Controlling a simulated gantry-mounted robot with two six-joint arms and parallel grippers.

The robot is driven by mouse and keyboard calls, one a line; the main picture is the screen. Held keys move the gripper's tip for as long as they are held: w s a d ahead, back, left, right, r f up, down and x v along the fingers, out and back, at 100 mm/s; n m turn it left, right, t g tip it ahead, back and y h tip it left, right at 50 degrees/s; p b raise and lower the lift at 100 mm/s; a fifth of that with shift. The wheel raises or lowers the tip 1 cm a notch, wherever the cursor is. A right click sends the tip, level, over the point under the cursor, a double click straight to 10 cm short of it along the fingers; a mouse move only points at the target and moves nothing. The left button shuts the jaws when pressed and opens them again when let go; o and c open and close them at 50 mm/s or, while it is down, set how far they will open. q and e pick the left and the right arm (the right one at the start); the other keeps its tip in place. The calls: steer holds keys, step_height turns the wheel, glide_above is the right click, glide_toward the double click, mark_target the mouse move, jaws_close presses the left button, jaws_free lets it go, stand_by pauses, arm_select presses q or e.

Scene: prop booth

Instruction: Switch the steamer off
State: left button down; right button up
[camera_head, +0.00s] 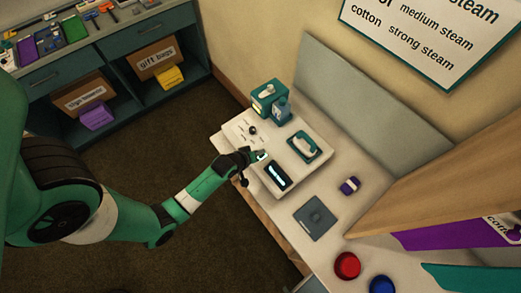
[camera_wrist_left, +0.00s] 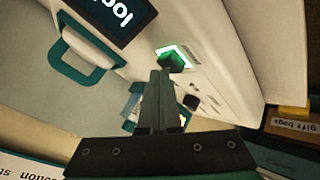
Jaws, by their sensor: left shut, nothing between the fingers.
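The steamer is a pale unit (camera_head: 231,139) on the counter, with a teal tank (camera_head: 268,93) at its back and a teal handle (camera_head: 303,146). A dark screen (camera_head: 276,177) is on its top; in the left wrist view the screen (camera_wrist_left: 112,14) shows cut-off letters. A black knob (camera_head: 252,130) shows too. A square button with a lit green rim (camera_wrist_left: 162,50) is in the wrist view. My left gripper (camera_head: 257,157) is shut and empty, its tips (camera_wrist_left: 170,63) over the button and partly hiding it. I cannot tell whether they touch. My right gripper is out of view.
A grey plate (camera_head: 315,217), a purple item (camera_head: 349,186), a red round object (camera_head: 347,265) and a blue one (camera_head: 382,285) are further along the counter. A wooden panel (camera_head: 420,190) rises at right. Shelves with boxes (camera_head: 155,58) stand at back left.

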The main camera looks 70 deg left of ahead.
arm_select(q)
steer(key=shift+f+b, duration=0.3)
steer(key=shift+f, duration=0.2)
steer(key=shift+r+p, duration=0.4)
steer(key=shift+p, duration=0.15)
steer(key=shift+s+d, duration=0.1)
steer(key=shift+r, duration=0.1)
step_height(320, 180, up, 6)
steer(key=p, duration=0.6)
